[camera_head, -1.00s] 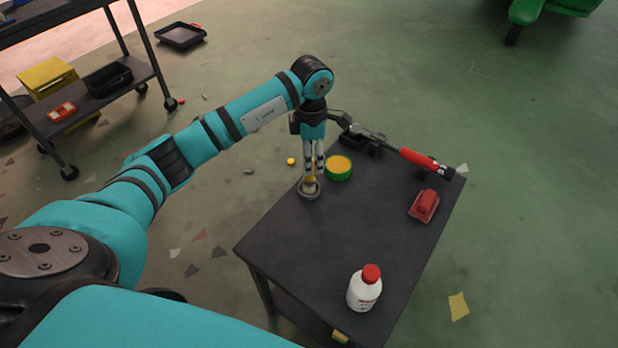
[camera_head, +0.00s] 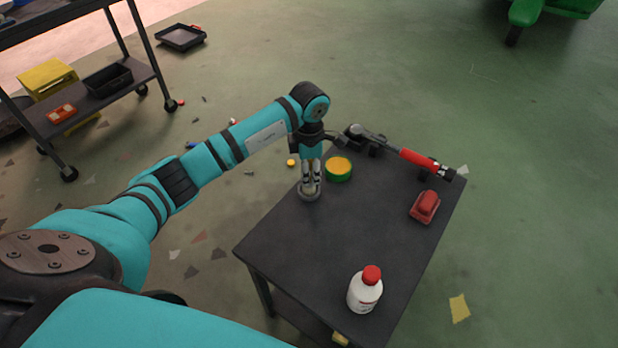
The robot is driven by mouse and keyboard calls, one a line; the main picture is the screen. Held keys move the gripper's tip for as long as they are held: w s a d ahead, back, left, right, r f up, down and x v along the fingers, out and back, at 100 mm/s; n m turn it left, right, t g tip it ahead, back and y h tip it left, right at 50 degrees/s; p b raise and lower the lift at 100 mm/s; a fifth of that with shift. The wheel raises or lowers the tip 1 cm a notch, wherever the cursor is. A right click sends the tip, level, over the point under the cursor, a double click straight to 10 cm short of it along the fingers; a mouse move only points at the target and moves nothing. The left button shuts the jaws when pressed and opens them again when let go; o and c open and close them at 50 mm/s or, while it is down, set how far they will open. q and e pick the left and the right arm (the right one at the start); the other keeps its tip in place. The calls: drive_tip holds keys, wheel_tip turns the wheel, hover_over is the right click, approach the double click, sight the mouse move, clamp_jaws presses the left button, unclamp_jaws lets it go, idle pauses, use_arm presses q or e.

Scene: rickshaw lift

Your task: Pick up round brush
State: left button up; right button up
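The round brush (camera_head: 309,196) stands on the dark table at its far left edge. Only its round grey base shows clearly; its handle is mostly hidden by the fingers. My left gripper (camera_head: 310,188) points straight down over the brush, with its fingertips low beside the handle, just above the base. I cannot tell whether the fingers press on the handle. My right gripper is not in view.
The dark table (camera_head: 310,245) also holds a green and yellow round tin (camera_head: 338,169) close to my gripper, a red-handled tool (camera_head: 418,159), a red block-like object (camera_head: 425,207) and a white bottle (camera_head: 365,291). A shelf cart (camera_head: 110,103) stands at upper left.

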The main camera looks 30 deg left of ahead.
use_arm(q)
clamp_jaws()
